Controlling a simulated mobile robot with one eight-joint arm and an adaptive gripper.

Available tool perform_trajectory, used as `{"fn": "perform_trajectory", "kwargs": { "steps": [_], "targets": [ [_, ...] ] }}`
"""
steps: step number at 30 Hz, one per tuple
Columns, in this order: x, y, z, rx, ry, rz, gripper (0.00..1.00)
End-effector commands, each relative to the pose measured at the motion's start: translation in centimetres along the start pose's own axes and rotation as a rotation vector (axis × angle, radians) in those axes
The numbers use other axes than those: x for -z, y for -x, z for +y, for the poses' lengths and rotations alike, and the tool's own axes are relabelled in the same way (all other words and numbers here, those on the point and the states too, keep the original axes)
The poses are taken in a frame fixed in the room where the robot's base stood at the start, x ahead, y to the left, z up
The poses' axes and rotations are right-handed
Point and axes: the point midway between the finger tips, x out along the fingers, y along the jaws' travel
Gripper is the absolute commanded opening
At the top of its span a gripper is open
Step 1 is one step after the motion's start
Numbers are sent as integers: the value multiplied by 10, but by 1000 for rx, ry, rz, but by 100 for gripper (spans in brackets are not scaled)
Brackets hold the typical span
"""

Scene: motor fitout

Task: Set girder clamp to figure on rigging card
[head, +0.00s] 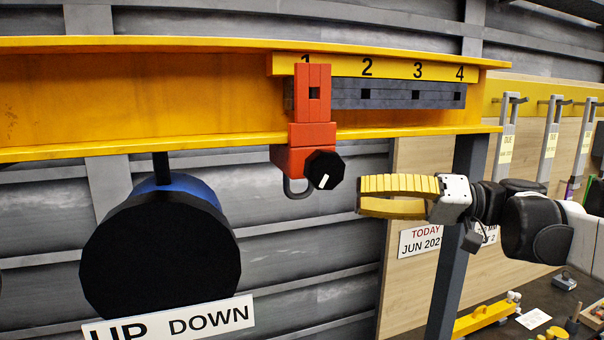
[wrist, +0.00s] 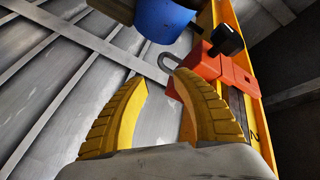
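The red girder clamp (head: 312,135) sits on the yellow girder (head: 200,100) at figure 1 of a scale marked 1 to 4 (head: 400,66). A black knob with a white mark (head: 324,170) and a grey hook (head: 298,187) are at its lower end. My gripper (head: 360,196) is to the right of the knob and slightly lower, apart from it. In the wrist view the yellow fingers (wrist: 162,80) are spread with nothing between them, and the clamp (wrist: 205,62) is beyond the right finger. I cannot identify the rigging card for sure; a small white card (head: 533,318) lies at lower right, unreadable.
A dark slotted bar (head: 390,94) runs right from the clamp under the scale. A blue and black hoist body (head: 160,250) hangs at left above an UP DOWN sign (head: 175,322). A dark post (head: 455,240) stands behind my gripper. Tagged tools (head: 507,140) hang at right.

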Motion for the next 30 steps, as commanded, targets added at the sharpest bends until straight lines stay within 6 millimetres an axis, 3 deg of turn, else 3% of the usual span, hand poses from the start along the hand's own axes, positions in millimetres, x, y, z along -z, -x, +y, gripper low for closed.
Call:
{"fn": "perform_trajectory", "kwargs": {
  "steps": [15,21,28,29,30],
  "targets": [
    [-1,-91,0,0,-3,-3,33],
    [-2,-103,1,-2,-3,-1,33],
    [-2,-103,1,-3,-3,-1,33],
    [-2,-103,1,-3,-3,-1,29],
    [-2,-103,1,-3,-3,-1,16]
  ]
}}
